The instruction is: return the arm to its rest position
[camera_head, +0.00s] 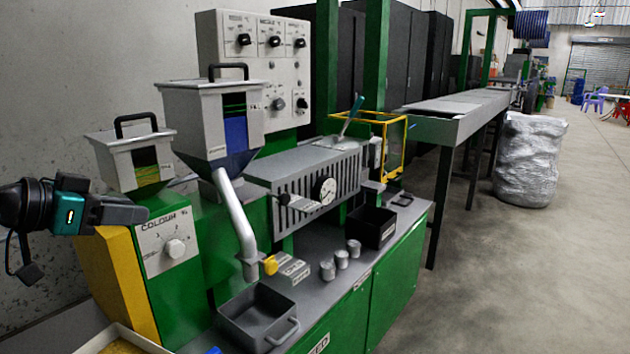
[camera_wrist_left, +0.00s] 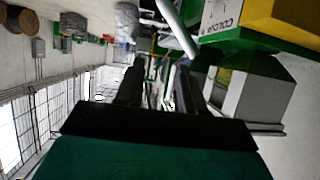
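My left arm comes in from the left in the head view, with its teal and black left gripper (camera_head: 128,212) raised in front of the colour dial panel (camera_head: 168,242). It points right and is clear of the machine's surfaces as far as I can tell. In the left wrist view, the two dark fingers of the left gripper (camera_wrist_left: 163,88) stand apart with nothing between them. No blue cable is clearly seen in a gripper.
The green machine has a small hopper (camera_head: 132,160), a large hopper (camera_head: 212,120) and a silver pipe (camera_head: 236,215). A dark open tray (camera_head: 258,318), several small metal cups (camera_head: 341,260) and a black box (camera_head: 371,227) stand on its bench. Open floor lies to the right.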

